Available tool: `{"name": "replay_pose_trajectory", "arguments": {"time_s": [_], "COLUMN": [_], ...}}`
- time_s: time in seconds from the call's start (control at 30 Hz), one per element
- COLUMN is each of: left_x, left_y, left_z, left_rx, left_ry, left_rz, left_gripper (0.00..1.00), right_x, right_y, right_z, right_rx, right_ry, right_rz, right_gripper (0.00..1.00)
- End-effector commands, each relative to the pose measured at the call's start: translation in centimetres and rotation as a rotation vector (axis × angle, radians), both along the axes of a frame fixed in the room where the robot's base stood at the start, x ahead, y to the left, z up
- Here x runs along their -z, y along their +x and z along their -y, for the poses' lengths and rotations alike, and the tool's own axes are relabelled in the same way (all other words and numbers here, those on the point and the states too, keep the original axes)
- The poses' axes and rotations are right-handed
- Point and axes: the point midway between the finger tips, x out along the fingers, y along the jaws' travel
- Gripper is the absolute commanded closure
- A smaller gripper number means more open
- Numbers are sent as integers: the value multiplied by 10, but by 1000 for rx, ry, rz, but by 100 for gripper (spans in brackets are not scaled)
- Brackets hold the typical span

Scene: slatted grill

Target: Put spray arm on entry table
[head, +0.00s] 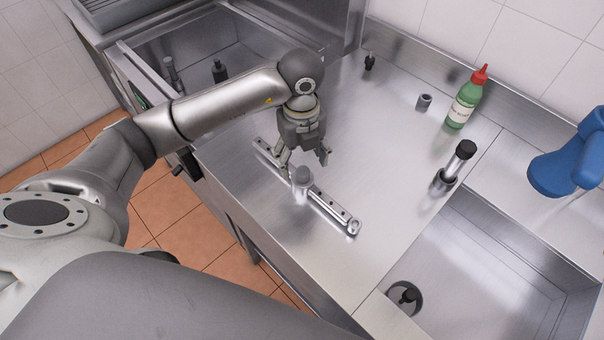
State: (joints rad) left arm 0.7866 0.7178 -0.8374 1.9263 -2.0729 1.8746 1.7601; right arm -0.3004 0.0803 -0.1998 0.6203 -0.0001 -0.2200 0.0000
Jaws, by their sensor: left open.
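The spray arm (330,204), a long metal bar with small holes and a round hub at its middle, lies on the steel entry table (380,130). It runs diagonally from upper left to lower right near the table's front edge. My left gripper (304,160) is open, with its fingers pointing down above the upper-left half of the spray arm, close to the hub. I cannot tell whether the fingers touch the bar. Nothing is held between them. My right gripper is not in view.
A green bottle with a red cap (466,97) and a small grey cylinder (424,102) stand toward the back. A blue object (565,160) is at far right. The table's middle is clear.

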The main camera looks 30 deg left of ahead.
Motion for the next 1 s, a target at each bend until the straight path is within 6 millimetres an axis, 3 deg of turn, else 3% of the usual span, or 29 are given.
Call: {"name": "replay_pose_trajectory", "arguments": {"time_s": [0.1,0.33,1.0], "left_x": [-21,-43,-45], "left_y": [1,0,-1], "left_z": [0,0,0], "left_rx": [1,-1,-1], "left_ry": [0,0,0], "left_rz": [5,1,-1], "left_gripper": [32,32,32], "right_x": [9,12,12], "right_y": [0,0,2], "right_z": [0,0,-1], "right_rx": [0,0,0], "right_ry": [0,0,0], "right_rz": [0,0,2], "right_gripper": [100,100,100]}}
